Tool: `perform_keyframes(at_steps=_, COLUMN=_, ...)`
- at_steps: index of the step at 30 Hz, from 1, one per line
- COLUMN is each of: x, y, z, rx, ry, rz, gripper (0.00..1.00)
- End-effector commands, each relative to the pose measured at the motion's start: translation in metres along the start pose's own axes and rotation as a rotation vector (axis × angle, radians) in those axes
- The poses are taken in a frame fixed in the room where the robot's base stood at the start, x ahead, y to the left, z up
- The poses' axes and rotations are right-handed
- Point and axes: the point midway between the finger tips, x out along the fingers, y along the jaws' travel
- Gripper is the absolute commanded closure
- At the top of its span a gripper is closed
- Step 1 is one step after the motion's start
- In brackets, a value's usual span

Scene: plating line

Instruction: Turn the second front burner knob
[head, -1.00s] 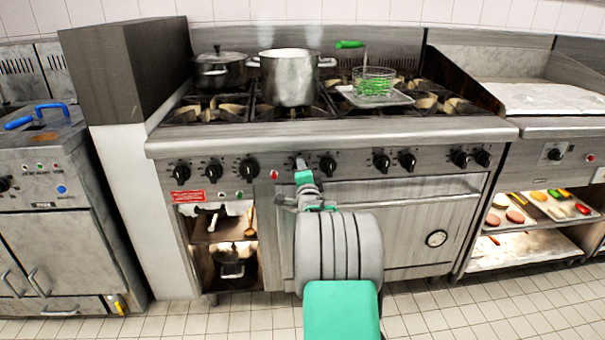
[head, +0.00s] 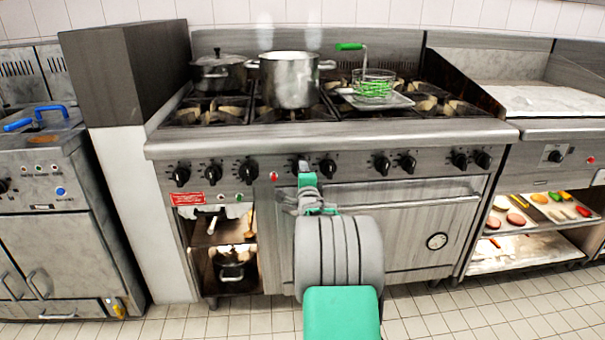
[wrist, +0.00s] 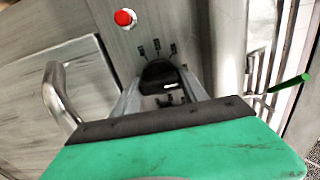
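A row of black knobs runs along the range's front panel. My gripper (head: 303,170) is at a knob just right of the red button (head: 274,177) in the head view, and it hides part of that knob. In the wrist view the black knob (wrist: 158,73) sits between the two grey fingers of my gripper (wrist: 162,80). The fingers lie close against its two sides and appear shut on it. A neighbouring knob (head: 328,166) is just to the right.
A steel pot (head: 291,82) with steam above it and a dark lidded pot (head: 218,73) stand on the burners. A green-handled basket (head: 374,78) rests on a tray. The oven door handle (wrist: 55,92) lies close to my gripper.

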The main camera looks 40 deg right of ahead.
Motion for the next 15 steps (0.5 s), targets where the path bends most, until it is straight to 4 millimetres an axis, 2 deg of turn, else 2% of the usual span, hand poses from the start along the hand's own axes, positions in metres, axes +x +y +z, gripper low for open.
perform_keyframes(at_steps=6, x=0.0001, y=-0.0001, z=0.0, rx=-0.001, ry=0.0, rz=0.0, gripper=0.32)
perform_keyframes(at_steps=12, x=-0.0002, y=-0.0006, z=0.0, rx=-0.002, ry=0.0, rz=-0.001, gripper=0.32)
perform_keyframes(at_steps=15, x=-0.007, y=-0.0022, z=-0.0002, rx=-0.002, ry=0.0, rz=-0.001, gripper=0.32)
